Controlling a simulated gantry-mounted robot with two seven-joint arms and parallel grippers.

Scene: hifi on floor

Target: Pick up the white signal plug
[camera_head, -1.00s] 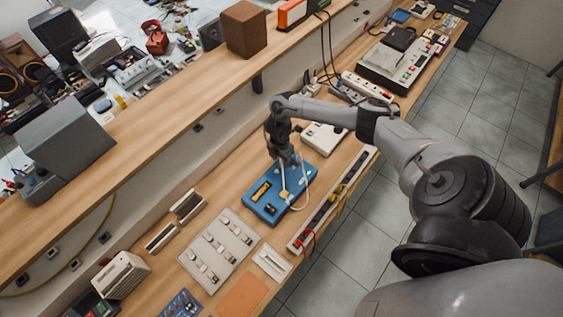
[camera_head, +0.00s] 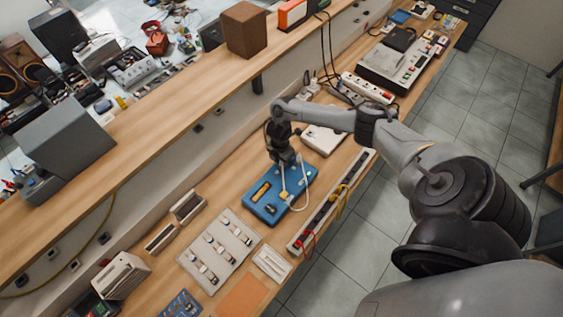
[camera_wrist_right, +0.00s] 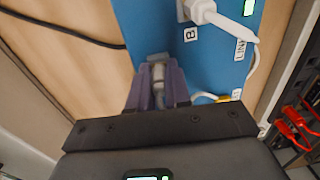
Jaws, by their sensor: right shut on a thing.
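The blue box (camera_head: 262,209) lies on the bench with a white cable (camera_head: 308,187) looping at its right side. My right gripper (camera_head: 286,164) is over the far part of this box, pointing down. In the right wrist view the fingers of my right gripper (camera_wrist_right: 158,90) are closed around a pale plug (camera_wrist_right: 158,73), which I take to be the white signal plug. Whether its tip is in or clear of the box is hidden. A second white plug (camera_wrist_right: 201,12) sits at the label B, with a white cable (camera_wrist_right: 245,35) running from it. My left gripper is not in view.
A black strip (camera_head: 330,203) with red and yellow leads runs along the bench's front edge. A white box (camera_head: 325,138) stands behind the gripper. A panel of switches (camera_head: 220,248) lies at the near left. The raised shelf (camera_head: 150,125) borders the bench's back.

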